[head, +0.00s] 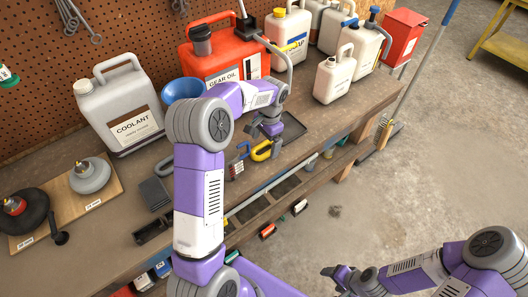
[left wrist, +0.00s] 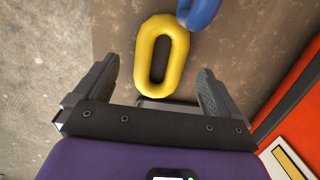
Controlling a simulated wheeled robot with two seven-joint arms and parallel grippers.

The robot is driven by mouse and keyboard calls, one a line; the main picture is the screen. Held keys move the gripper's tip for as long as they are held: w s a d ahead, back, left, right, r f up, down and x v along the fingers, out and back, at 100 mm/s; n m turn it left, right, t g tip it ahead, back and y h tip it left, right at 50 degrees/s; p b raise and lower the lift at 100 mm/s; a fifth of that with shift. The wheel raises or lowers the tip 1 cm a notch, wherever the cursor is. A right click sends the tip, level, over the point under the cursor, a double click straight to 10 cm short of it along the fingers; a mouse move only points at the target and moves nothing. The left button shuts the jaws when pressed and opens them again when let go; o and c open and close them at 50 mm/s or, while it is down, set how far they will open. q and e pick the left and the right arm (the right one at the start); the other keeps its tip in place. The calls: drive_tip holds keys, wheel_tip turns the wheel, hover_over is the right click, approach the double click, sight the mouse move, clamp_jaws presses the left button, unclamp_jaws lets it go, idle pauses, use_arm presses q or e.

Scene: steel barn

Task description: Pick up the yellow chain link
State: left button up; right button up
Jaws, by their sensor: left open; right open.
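The yellow chain link (head: 261,152) lies on the workbench near its front edge, partly covered by my left gripper in the head view. In the left wrist view the link (left wrist: 143,58) is an upright oval ring with an open middle. My left gripper (head: 268,130) is just above it. Its two fingers (left wrist: 158,72) are spread, the link's near end lying between and slightly beyond them, with nothing held. My right gripper (head: 345,278) is open and empty, low over the floor, away from the bench.
A blue link (left wrist: 200,12) lies close to the yellow one. A red gear oil can (head: 222,62) stands behind my left arm, a coolant jug (head: 118,108) to the left and a white bottle (head: 334,78) to the right. A dark tray (head: 293,128) is beside the gripper.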

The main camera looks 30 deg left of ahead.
use_arm(q)
wheel_tip(320, 180, down, 2)
drive_tip(key=shift+s+f, duration=0.15)
drive_tip(key=c, duration=1.2)
drive_tip(key=shift+c, duration=0.3)
drive_tip(key=shift+r, duration=0.2)
